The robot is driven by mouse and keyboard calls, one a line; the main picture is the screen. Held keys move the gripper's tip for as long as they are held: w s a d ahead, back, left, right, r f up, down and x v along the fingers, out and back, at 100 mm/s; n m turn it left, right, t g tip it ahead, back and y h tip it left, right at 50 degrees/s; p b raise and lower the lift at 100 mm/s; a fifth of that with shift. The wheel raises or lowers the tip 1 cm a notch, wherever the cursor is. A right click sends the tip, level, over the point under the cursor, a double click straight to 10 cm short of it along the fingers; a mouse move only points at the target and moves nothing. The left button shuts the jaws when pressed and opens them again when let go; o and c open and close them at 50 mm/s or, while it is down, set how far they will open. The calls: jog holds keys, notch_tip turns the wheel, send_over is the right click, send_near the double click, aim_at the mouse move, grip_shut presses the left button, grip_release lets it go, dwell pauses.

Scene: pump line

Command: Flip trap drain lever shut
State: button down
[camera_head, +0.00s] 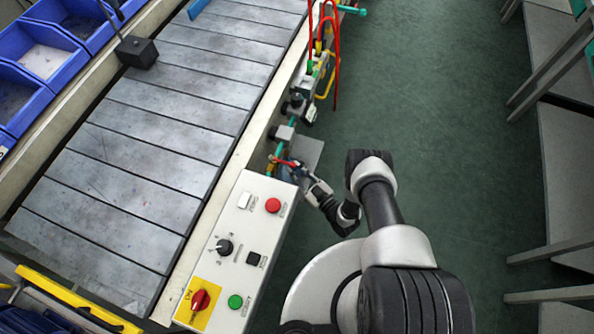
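A small red lever (286,162) shows on the pipework along the right side of the conveyor, just above the control box. I take it as the trap drain lever, but it is too small to tell its position. My gripper (297,171) reaches in from the right, close beside the red lever. Whether it touches the lever cannot be told. The fingers are small and partly hidden, so open or shut does not show.
A white control box (222,284) with knobs and buttons stands just below the lever. A teal pipe with fittings (297,104) and red hoses (334,60) runs upward along the conveyor (140,155). Blue bins (38,55) are at left. Green floor (440,110) at right is free.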

jog(key=shift+s+a+m+t+h, duration=0.1)
jog(key=shift+a+m+t+h, duration=0.2)
jog(key=shift+m+t+h, duration=0.15)
jog(key=c, duration=1.5)
grip_release()
jog(key=shift+d, duration=0.1)
